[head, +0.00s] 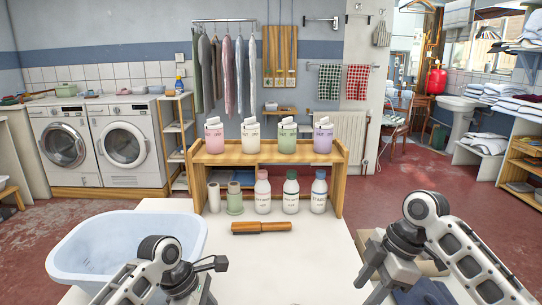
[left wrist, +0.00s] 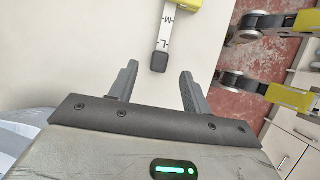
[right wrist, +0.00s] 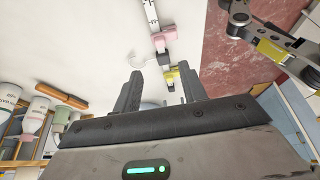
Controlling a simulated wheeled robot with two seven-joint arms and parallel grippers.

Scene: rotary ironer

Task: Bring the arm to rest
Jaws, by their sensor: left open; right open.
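My left gripper (left wrist: 159,75) shows in the left wrist view with its two dark fingers apart and nothing between them. A white table surface lies beyond the fingers. My right gripper (right wrist: 160,70) shows in the right wrist view, also open and empty. In the head view both my arms come in bent at the lower edge, the left beside the blue tub and the right over the table's right side. Their fingertips are not clear there.
A pale blue tub (head: 125,245) stands at the left of the white table (head: 300,270). A wood-handled brush (head: 261,228) lies in front of a wooden shelf (head: 268,158) with several labelled pots and bottles. Dark blue cloth (head: 425,292) lies under my right arm. The table's middle front is clear.

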